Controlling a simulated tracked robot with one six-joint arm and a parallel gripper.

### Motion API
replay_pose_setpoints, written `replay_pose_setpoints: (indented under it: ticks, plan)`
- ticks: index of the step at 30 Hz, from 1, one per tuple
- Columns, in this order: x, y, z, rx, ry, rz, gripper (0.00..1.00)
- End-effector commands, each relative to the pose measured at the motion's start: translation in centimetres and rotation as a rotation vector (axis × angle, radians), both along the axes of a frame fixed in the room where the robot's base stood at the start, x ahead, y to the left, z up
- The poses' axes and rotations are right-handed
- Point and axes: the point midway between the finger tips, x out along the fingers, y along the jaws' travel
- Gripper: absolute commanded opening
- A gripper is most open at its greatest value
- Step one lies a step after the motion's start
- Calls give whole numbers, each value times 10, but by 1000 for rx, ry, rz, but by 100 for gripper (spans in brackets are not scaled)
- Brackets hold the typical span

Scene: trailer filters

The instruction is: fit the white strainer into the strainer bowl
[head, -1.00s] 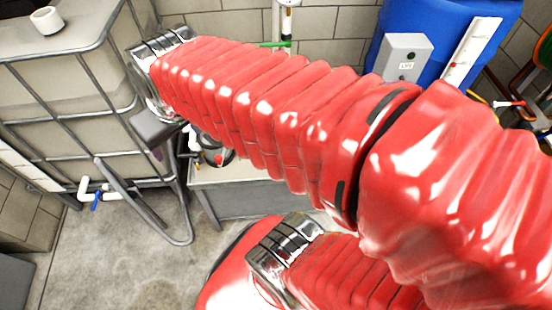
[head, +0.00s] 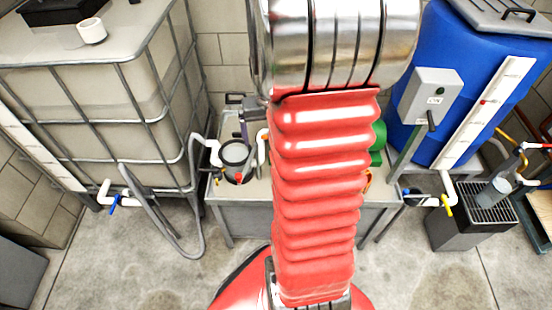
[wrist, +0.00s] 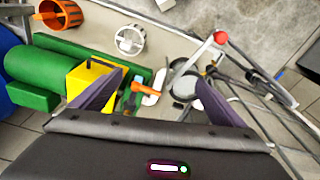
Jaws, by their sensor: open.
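The white strainer (wrist: 130,40), a round white basket with spokes, sits on the bench near its edge in the wrist view. The strainer bowl, a round dark-rimmed open vessel with white pipe fittings, stands on the bench (head: 237,154) in the head view. It appears to be the round grey vessel (wrist: 185,87) in the wrist view, near the right finger. My gripper (wrist: 160,78) is open and empty, its two dark purple fingers spread above the bench. One finger shows beside my arm in the head view (head: 243,124); the rest is hidden.
An orange basket (wrist: 57,14), green cylinder (wrist: 30,78) and yellow box (wrist: 92,78) lie left in the wrist view. A lever with a red ball (wrist: 220,37) rises at right. A caged tank (head: 130,100) and blue barrel (head: 445,90) flank the bench.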

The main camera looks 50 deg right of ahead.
Motion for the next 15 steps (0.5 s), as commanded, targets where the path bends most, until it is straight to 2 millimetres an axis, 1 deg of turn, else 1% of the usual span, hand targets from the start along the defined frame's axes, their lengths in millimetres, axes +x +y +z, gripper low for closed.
replay_pose_setpoints:
  ticks: [1,3,9,12,15]
  plan:
    - [-5,-14,-14,12,16,-30,94]
    - [-13,-30,-31,27,32,-66,94]
    - [-37,-70,-77,64,70,-161,94]
    - [-47,-83,-94,77,81,-193,94]
    - [-52,-90,-103,84,87,-210,94]
